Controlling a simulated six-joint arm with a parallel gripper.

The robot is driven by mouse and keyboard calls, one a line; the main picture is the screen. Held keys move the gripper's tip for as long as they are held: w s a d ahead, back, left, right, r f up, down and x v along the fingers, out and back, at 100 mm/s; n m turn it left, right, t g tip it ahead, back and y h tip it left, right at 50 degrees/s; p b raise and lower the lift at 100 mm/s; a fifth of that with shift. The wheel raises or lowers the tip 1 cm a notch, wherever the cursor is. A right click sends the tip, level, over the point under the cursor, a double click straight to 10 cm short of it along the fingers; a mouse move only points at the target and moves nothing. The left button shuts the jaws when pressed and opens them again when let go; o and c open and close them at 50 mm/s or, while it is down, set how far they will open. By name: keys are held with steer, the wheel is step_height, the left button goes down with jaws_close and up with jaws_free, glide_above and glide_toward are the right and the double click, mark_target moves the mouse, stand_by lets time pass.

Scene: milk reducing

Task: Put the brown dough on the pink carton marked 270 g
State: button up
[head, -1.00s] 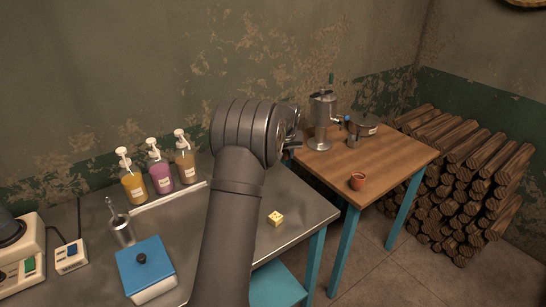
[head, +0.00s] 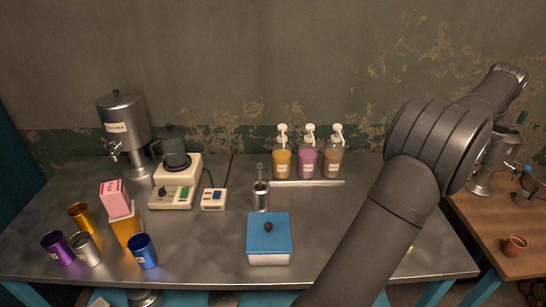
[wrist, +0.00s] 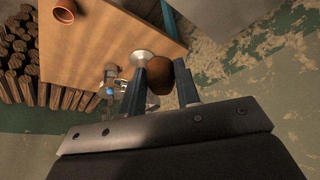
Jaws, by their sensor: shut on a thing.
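The brown dough (wrist: 184,82) shows in the wrist view as a rounded brown lump between the fingers of my gripper (wrist: 164,85), which is shut on it. The wooden table is behind it in that view. In the head view my arm reaches to the right, and the gripper and dough cannot be made out. The pink carton (head: 115,198) is at the left of the metal table in the head view, on top of an orange carton (head: 127,229). Its marking is too small to read.
Purple (head: 57,247), gold, silver and blue cups stand around the cartons. A blue-lidded box (head: 268,234), pump bottles (head: 308,160), a blender (head: 175,180) and a milk dispenser (head: 124,126) stand on the metal table (head: 205,250). A wooden table (head: 490,225) holds a red cup (head: 515,246).

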step_height(320, 180, up, 10)
steer(key=shift+f, duration=0.25)
steer(key=w+a+n+y, duration=0.1)
steer(key=w+a+n, duration=0.1)
steer(key=w+a, duration=0.45)
steer(key=w+a+r+n, duration=0.1)
steer(key=w+a+n, duration=0.15)
steer(key=a, duration=0.75)
steer(key=w+a+n+y, duration=0.1)
steer(key=w+a, duration=0.4)
steer(key=a, duration=0.3)
steer(key=w+a+n+y, duration=0.2)
steer(key=a+n, duration=0.3)
steer(key=a, duration=1.8)
steer(key=n+g+y, duration=0.2)
steer(key=n+y, duration=0.1)
steer(key=n, duration=0.8)
glide_above(109, 187)
steer(key=d, duration=0.2)
steer(key=f, duration=1.3)
steer(key=shift+s+a, duration=0.2)
steer(key=shift+a+f, duration=0.1)
steer(key=shift+a, duration=0.05)
steer(key=shift+f+m, duration=0.25)
steer(key=shift+f, duration=1.7)
